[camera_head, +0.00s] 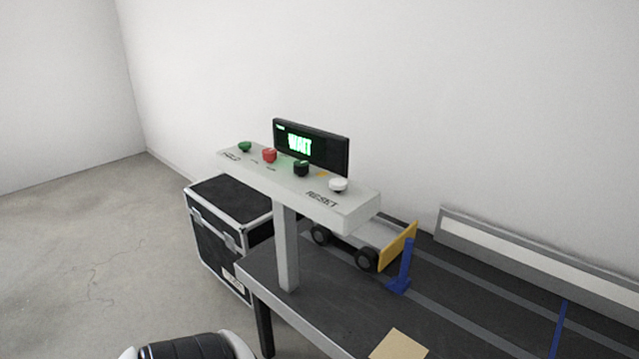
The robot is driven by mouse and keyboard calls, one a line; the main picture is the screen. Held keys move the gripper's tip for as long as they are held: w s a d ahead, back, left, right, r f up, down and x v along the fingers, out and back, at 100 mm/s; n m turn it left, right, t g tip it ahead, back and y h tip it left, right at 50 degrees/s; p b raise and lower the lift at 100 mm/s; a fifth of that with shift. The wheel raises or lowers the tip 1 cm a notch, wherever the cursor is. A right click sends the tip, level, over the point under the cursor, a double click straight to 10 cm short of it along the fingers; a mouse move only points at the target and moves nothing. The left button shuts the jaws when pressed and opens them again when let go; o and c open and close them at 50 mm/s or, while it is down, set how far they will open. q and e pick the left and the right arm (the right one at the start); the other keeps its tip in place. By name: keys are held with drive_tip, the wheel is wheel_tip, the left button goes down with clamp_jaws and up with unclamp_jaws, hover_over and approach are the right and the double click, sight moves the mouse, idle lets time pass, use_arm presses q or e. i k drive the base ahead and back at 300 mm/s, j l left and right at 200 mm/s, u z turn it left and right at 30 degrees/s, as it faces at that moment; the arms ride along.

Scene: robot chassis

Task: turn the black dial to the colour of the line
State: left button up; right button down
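The black dial (301,168) stands on the grey control panel (362,208), between a red button (269,156) and a white button (338,185). It has a small green mark on top, and a small orange-yellow mark shows on the panel to its right. A green button (244,147) is at the panel's left end. The screen (342,158) behind the panel shows "WAIT" in green. Neither gripper is in view, and nothing touches the dial.
The panel sits on a post (286,245) on a dark table (330,318). A tan block (398,346) lies at the front. A black case (225,255) stands left on the floor.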

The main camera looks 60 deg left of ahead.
sight(301, 166)
drive_tip(key=u, duration=2.05)
drive_tip(key=i+l+z, duration=0.15)
drive_tip(key=z, duration=0.2)
drive_tip(key=i+l+z, duration=0.15)
drive_tip(key=z, duration=0.25)
drive_tip(key=i+j, duration=0.05)
